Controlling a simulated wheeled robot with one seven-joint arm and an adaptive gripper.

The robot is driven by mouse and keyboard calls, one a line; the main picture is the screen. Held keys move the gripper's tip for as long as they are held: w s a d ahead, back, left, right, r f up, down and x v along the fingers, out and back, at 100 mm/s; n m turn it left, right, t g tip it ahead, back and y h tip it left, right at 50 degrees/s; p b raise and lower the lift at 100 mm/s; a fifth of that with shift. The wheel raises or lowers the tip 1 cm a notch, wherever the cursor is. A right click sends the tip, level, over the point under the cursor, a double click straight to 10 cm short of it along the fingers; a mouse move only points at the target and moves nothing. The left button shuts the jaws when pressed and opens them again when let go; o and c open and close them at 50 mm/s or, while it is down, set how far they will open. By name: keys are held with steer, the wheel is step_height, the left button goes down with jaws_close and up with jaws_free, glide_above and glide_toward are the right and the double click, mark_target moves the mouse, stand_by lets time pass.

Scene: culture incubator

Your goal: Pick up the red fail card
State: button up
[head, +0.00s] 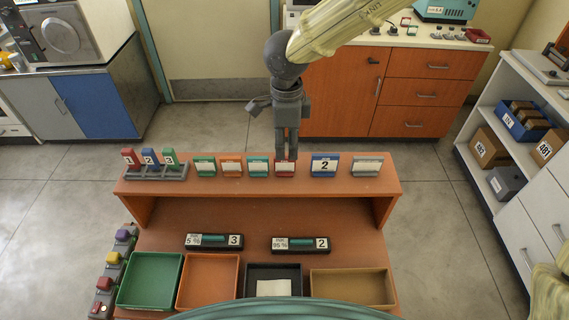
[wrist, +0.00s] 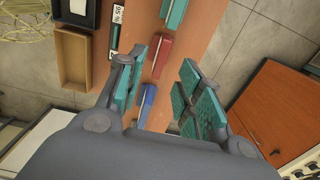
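The red card (head: 285,168) stands in the row on the raised shelf of the orange-brown bench, between a teal card (head: 257,167) and a blue card marked 2 (head: 324,168). My gripper (head: 286,156) is directly above and behind it, pointing down, and hides part of its top. In the wrist view the red card (wrist: 162,57) shows beyond and between the spread finger pads of my gripper (wrist: 162,85). My gripper is open and empty. I cannot read any writing on the red card, and whether a finger touches it cannot be told.
Green (head: 204,167) and orange (head: 231,168) cards stand left of the teal one; a pale-faced card (head: 367,167) stands far right. A grey rack (head: 156,174) holds numbered tags. Trays, including a green one (head: 150,281), line the lower bench. Floor behind the bench is clear.

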mark_target(285, 165)
steer(key=shift+a+f+p, duration=0.2)
steer(key=shift+f+p, duration=0.65)
steer(key=shift+f, duration=1.85)
steer(key=shift+c, duration=0.4)
jaws_close()
